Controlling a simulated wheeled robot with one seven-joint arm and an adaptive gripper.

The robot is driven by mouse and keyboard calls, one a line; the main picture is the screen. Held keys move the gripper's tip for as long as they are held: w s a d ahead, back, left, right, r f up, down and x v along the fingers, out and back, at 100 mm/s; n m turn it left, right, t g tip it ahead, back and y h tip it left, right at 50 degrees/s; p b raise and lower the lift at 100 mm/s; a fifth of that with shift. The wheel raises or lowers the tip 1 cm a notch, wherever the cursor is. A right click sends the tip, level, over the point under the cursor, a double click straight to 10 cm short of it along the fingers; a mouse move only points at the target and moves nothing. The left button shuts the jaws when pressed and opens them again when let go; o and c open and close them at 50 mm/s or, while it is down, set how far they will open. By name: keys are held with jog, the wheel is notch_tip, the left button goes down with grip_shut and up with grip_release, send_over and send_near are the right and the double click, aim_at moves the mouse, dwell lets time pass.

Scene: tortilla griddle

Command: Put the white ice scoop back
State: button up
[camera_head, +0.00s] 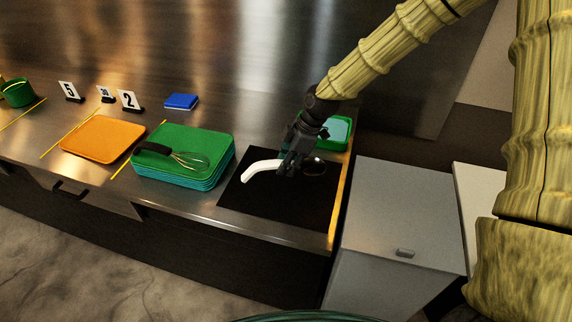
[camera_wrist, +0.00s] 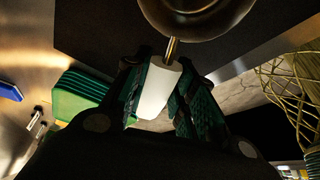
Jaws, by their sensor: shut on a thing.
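The white ice scoop has a curved white handle (camera_head: 260,170) that sticks out to the left of my gripper (camera_head: 287,166). In the wrist view its white handle (camera_wrist: 158,88) sits between the two fingers of my gripper (camera_wrist: 163,95), which is shut on it. A short metal neck joins the handle to a round, dark metal bowl (camera_wrist: 198,14) at the top of that view. In the head view the bowl (camera_head: 315,167) shows just right of the fingers. The scoop is over the black mat (camera_head: 285,207); I cannot tell whether it touches the mat.
A green container (camera_head: 338,131) stands behind my gripper, partly hidden. Green trays (camera_head: 209,172) with a whisk (camera_head: 190,160) lie left of the mat, then an orange tray (camera_head: 101,139). A blue block (camera_head: 181,101) and number signs (camera_head: 128,100) stand farther back. A grey cabinet (camera_head: 402,210) is at right.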

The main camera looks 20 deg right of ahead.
jog(key=shift+w+d+f+p, duration=0.1)
jog(key=shift+w+f+p, duration=0.6)
jog(key=shift+w, duration=0.35)
jog(key=shift+s+f+p, duration=0.15)
jog(key=shift+f+p, duration=0.25)
jog(key=shift+f, duration=0.95)
jog(key=shift+f, duration=0.1)
jog(key=o, duration=1)
jog(key=shift+r, duration=0.2)
jog(key=shift+b+v, duration=1.6)
jog(key=shift+v, duration=4.35)
